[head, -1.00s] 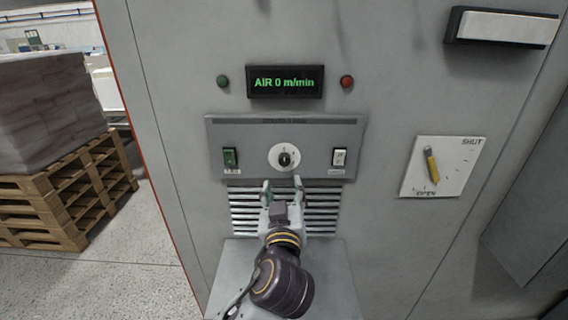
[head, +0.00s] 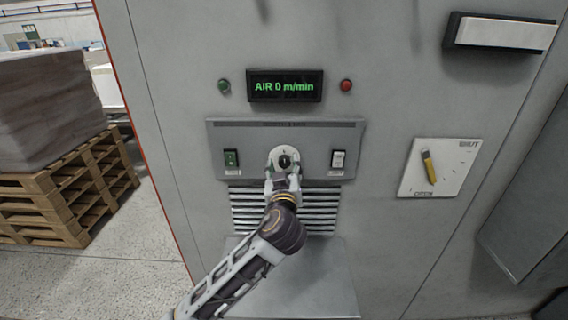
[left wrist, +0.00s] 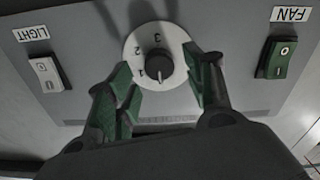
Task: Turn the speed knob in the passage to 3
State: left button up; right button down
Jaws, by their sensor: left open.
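The speed knob (head: 285,161) is a small black knob on a white round dial (head: 279,152), in the middle of the grey control panel. In the left wrist view the knob (left wrist: 159,63) has a pale pointer mark toward the bottom of the picture. The dial (left wrist: 136,48) there shows 1, 2 and 3 up its left side; the mark is not at any of these. My left gripper (head: 283,167) is open in front of the dial. In the left wrist view its green-padded fingers (left wrist: 160,84) stand on either side of the knob, with gaps. My right gripper is not in view.
A green fan switch (head: 231,159) and a white light switch (head: 338,159) flank the dial. The display (head: 285,85) above reads AIR 0 m/min. A vent grille (head: 250,207) lies below. A yellow lever (head: 428,166) on a SHUT/OPEN plate is at right. Loaded pallets (head: 60,205) stand left.

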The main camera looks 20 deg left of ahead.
pick_arm(q)
jog(key=shift+x, duration=0.85)
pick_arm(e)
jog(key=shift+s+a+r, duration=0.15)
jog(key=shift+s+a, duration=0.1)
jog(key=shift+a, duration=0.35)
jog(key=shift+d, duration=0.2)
pick_arm(q)
jog(key=c, duration=1)
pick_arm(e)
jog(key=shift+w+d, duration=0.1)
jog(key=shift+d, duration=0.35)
